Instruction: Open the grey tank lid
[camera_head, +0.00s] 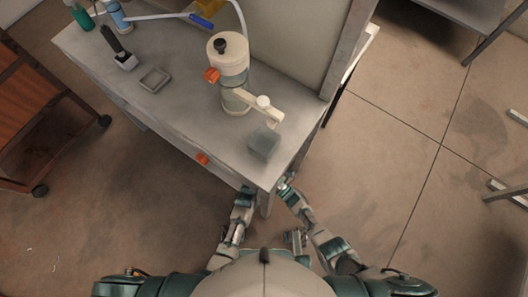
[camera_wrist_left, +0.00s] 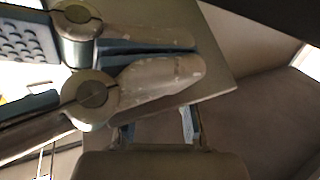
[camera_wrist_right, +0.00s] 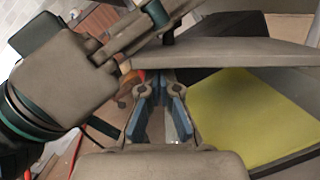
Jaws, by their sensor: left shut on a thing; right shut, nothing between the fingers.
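A translucent grey box (camera_head: 263,144), seemingly the grey tank, sits at the near right corner of the table in the head view. I cannot make out whether its lid is raised. My left gripper (camera_head: 246,190) is low at the table's front edge, left of the corner. In the left wrist view, the ends of its fingers (camera_wrist_left: 157,123) are hidden behind large grey fingers crossing the view. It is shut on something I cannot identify. My right gripper (camera_head: 284,181) is at the table corner, also below the box; it is shut and empty in the right wrist view (camera_wrist_right: 160,90).
The metal table (camera_head: 185,120) carries a cream canister (camera_head: 229,58) with a black knob, a cream arm (camera_head: 257,103) beside the box, and a small grey tray (camera_head: 155,79). A wooden cart (camera_head: 35,120) stands left.

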